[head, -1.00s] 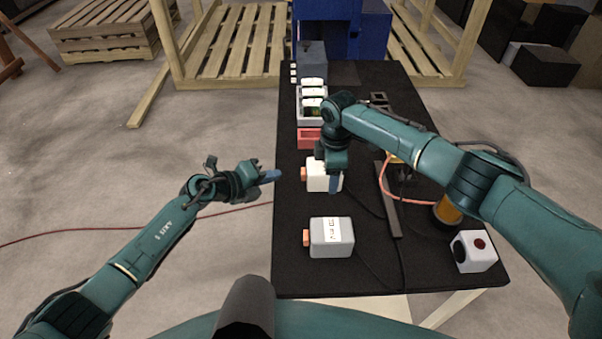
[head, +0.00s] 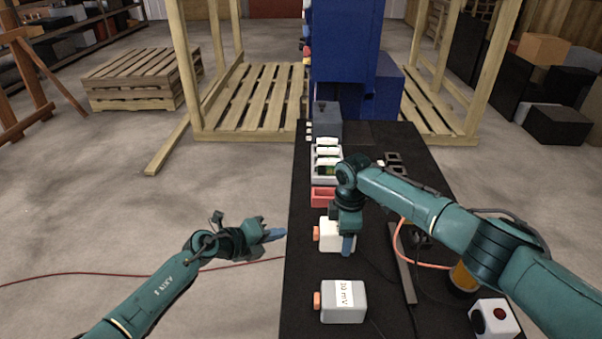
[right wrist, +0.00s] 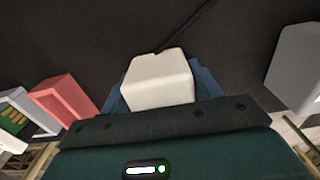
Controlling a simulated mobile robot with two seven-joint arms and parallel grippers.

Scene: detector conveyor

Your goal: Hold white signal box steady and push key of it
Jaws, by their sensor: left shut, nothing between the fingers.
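The white signal box (head: 327,240) stands on the black table, with its orange key (head: 316,233) on its left side. My right gripper (head: 346,246) comes down over the box. In the right wrist view the box (right wrist: 158,78) lies between the blue fingers, with no clear gap on either side. My left gripper (head: 276,235) is shut and empty. Its blue fingertips point right toward the key, left of the table edge and apart from the key. The key is not visible in the right wrist view.
A grey box (head: 352,302) with a label and its own orange key stands nearer on the table. A red tray (head: 322,198) lies behind the white box. A white box with a red button (head: 496,318) is at the near right. Cables cross the table's right half.

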